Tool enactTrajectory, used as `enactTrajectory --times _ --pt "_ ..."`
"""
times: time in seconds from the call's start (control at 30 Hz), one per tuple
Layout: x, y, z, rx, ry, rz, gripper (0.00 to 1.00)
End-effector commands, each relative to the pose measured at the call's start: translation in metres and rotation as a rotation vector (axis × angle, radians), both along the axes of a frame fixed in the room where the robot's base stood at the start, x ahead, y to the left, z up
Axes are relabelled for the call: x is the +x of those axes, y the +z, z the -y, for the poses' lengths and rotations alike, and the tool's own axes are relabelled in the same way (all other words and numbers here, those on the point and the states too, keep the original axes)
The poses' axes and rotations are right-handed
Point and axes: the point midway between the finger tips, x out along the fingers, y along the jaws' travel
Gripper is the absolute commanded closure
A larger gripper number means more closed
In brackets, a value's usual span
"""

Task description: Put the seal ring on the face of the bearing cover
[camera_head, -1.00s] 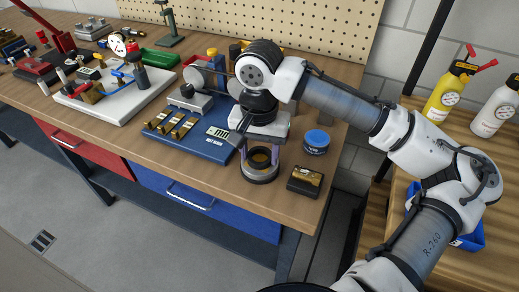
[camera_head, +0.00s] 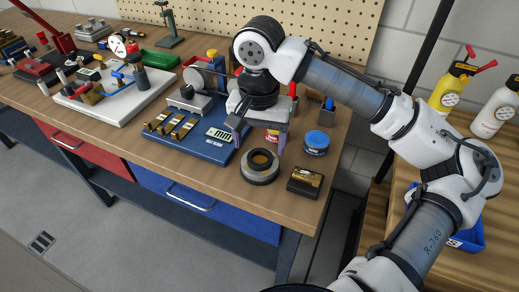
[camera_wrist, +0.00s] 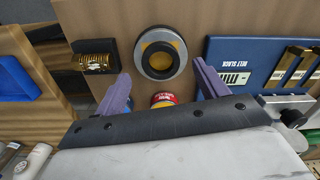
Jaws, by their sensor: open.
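The round grey bearing cover (camera_head: 260,175) lies flat on the wooden bench, near the front edge. A dark ring, which looks like the seal ring (camera_head: 248,163), rests on its face around an amber centre. My gripper (camera_head: 259,145) is above and slightly behind the cover. Its two purple fingers are spread apart with nothing between them, and they also show in the wrist view (camera_wrist: 160,78). Ring and cover are apart from the fingers.
A blue plate (camera_head: 215,154) with brass pieces lies left of the cover. A black box with a gold top (camera_head: 305,182) is to its right. A blue-lidded jar (camera_head: 316,143) and a red tin (camera_head: 272,136) stand behind. Bare bench lies in front.

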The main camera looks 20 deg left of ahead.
Motion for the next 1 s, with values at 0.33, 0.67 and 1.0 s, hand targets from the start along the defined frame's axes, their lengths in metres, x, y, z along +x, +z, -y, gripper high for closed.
enactTrajectory --times 0.33,0.67,1.0 --pt "0.001 0.069 0.000 0.000 -0.003 0.002 0.28" --pt "0.000 0.083 0.000 0.001 -0.001 0.000 0.28" --pt "0.000 0.082 0.000 0.001 -0.001 0.000 0.28"
